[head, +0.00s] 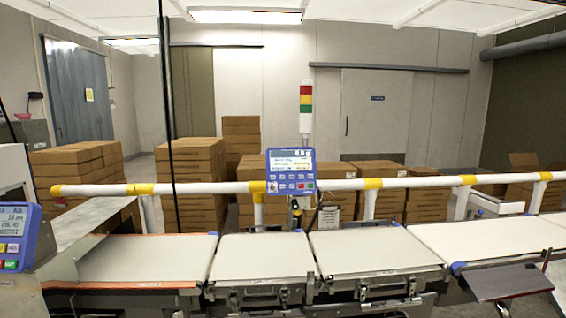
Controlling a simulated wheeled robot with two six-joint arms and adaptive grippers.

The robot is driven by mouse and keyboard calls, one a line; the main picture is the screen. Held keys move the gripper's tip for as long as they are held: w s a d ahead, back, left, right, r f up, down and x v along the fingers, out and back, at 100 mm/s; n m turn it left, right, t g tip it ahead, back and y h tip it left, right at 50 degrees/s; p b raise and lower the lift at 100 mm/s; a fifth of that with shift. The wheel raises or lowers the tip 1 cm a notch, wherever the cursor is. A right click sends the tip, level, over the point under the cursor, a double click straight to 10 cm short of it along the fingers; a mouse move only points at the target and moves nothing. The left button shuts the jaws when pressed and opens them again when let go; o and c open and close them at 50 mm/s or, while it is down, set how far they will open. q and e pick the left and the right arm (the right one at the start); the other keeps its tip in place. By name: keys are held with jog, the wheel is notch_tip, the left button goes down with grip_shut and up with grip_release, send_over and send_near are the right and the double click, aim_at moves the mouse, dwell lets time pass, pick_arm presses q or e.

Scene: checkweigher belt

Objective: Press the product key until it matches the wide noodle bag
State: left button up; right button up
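A blue checkweigher panel (291,171) with a lit screen and rows of small keys stands behind the belt at the middle of the head view. The text on its screen and keys is too small to read, so I cannot tell which one is the product key. A second blue panel (18,237) with a screen and coloured keys is cut off at the left edge. I cannot make out a wide noodle bag on the belts. Neither of my grippers shows in the head view.
Several white belt sections, such as the middle one (262,257), run across the front and look empty. A white rail (220,188) with yellow joints runs behind them. A signal tower (306,108) rises behind the panel. Carton stacks (190,185) stand beyond. A dark tray (508,282) juts out at right.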

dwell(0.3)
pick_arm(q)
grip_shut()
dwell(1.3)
